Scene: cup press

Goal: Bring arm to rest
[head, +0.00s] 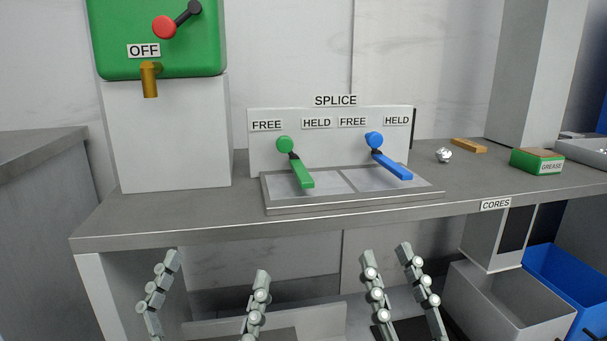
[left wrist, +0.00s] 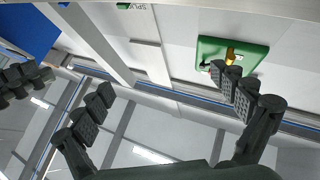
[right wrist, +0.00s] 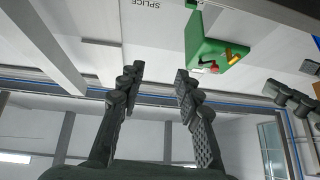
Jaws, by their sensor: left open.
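My left gripper (head: 217,265) is open and empty, below and in front of the workbench edge; it also shows in the left wrist view (left wrist: 165,85). My right gripper (head: 385,252) has its fingers apart by a smaller gap, with nothing between them, as the right wrist view (right wrist: 157,72) shows. Both grippers point upward in the head view, apart from each other. The green lever (head: 302,173) and the blue lever (head: 392,167) on the SPLICE fixture (head: 330,208) stand away from both grippers. The green lever is near its FREE label; the blue lever lies between FREE and HELD.
The workbench (head: 160,215) front edge runs just above the grippers. A green OFF box (head: 120,30) with a red-knobbed lever is at left. A foil ball (head: 444,155), a tan bar (head: 468,146) and a GREASE box (head: 537,161) lie right. Grey (head: 500,310) and blue (head: 560,275) bins stand below.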

